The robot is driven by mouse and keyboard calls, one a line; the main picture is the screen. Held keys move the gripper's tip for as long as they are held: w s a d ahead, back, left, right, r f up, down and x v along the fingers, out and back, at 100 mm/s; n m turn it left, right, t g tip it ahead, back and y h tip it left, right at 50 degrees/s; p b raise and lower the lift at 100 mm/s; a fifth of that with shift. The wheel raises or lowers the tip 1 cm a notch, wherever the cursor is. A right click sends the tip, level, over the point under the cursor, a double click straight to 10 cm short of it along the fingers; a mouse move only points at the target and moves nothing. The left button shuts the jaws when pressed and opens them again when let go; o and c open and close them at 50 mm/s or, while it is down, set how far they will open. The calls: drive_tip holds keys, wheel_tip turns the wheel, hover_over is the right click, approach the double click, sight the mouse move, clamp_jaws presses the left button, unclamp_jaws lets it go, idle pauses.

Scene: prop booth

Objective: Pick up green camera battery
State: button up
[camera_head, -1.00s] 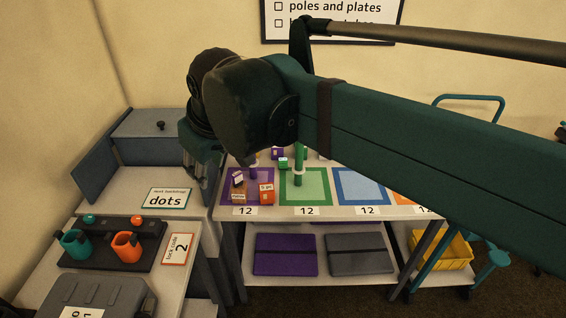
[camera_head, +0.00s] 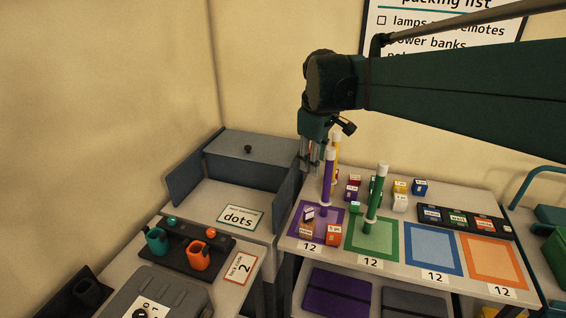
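A small green block (camera_head: 355,207), perhaps the green camera battery, lies on the table between the purple and green squares, left of the green pole (camera_head: 375,205). Another green block (camera_head: 376,184) shows partly behind the pole. They are too small to identify surely. My gripper (camera_head: 311,168) hangs fingers-down near the back left of the table, left of the purple pole (camera_head: 327,180) and apart from both green blocks. Nothing shows clearly between its fingers, and their gap is too small to judge.
Upright purple, yellow (camera_head: 336,155) and green poles stand near the blocks. Several coloured blocks surround them. A dark tray (camera_head: 503,231) holds labelled items at right. The blue (camera_head: 433,249) and orange (camera_head: 494,259) squares are bare. A grey booth (camera_head: 245,175) stands at left.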

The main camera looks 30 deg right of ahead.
drive_tip(key=w+d+f+n+g+p, duration=0.1)
drive_tip(key=w+d+p, duration=0.1)
drive_tip(key=d, duration=0.4)
drive_tip(key=w+d+f+n+g+p, duration=0.1)
drive_tip(key=w+d, duration=0.2)
drive_tip(key=d, duration=0.3)
drive_tip(key=n+g+p, duration=0.2)
drive_tip(key=p, duration=0.1)
hover_over(356, 203)
drive_tip(key=a, duration=0.2)
drive_tip(key=f, duration=2.3)
drive_tip(key=shift+w+d+f, duration=0.15)
drive_tip(key=shift+w+d, duration=0.1)
drive_tip(key=shift+f, duration=0.2)
drive_tip(key=shift+s+d+f, duration=0.15)
drive_tip(key=shift+f, duration=1.1)
drive_tip(key=shift+s+d+f+b, duration=0.1)
drive_tip(key=shift+d+f+b, duration=0.15)
drive_tip(key=shift+f, duration=1.05)
drive_tip(key=shift+s+d+f+b, duration=0.1)
drive_tip(key=shift+d+f+b, duration=0.1)
drive_tip(key=shift+f, duration=1.1)
drive_tip(key=shift+c, duration=0.6)
